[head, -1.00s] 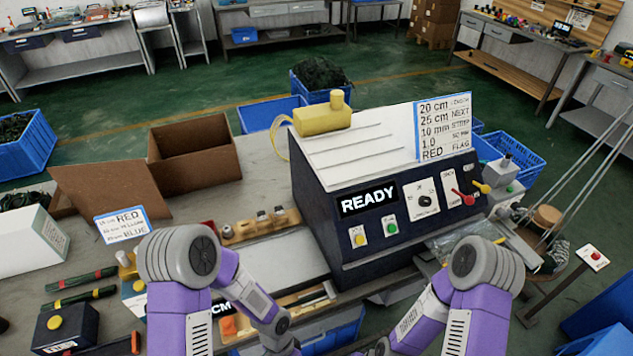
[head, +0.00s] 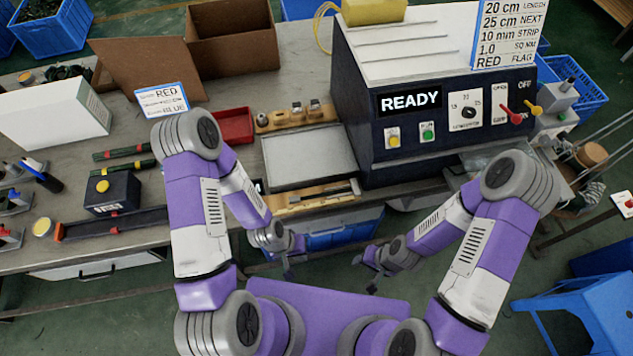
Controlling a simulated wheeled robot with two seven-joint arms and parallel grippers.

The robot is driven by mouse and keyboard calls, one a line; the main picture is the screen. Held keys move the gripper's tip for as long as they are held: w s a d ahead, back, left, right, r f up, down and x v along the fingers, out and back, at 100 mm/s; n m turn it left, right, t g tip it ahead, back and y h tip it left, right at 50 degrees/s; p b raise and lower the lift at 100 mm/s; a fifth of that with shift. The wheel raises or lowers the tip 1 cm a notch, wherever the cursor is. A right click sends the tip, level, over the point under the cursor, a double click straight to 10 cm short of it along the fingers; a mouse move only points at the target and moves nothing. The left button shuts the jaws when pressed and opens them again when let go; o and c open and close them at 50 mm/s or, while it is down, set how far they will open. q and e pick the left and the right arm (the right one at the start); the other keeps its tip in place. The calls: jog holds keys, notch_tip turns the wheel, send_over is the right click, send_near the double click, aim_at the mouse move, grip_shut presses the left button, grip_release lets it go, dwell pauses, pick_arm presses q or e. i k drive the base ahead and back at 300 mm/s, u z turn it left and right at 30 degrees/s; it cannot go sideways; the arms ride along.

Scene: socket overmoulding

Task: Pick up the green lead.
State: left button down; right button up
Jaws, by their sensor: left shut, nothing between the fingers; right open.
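No single green lead stands out clearly. Two dark green, rod-like pieces lie on the bench at the left, one with red marks (head: 121,153) and one with yellow marks (head: 122,169). I cannot tell whether either is the lead. My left gripper (head: 288,268) is shut and empty, low in front of the bench edge, right of these pieces. My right gripper (head: 365,275) is open and empty, in front of the machine, facing the left one. Both are apart from everything on the bench.
The machine reading READY (head: 410,101) stands at the back right of the bench. A grey tray (head: 308,157), a red bin (head: 233,126), a black box with a yellow button (head: 112,192) and a cardboard box (head: 232,38) are on the bench. A blue stool (head: 580,300) stands right.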

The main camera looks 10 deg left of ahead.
aim_at(295, 199)
jog(key=u, duration=0.05)
jog(key=k, duration=1.1)
jog(key=z, duration=0.85)
jog(key=i, duration=0.8)
jog(key=u, duration=0.5)
jog(key=i, duration=0.65)
jog(key=u, duration=0.55)
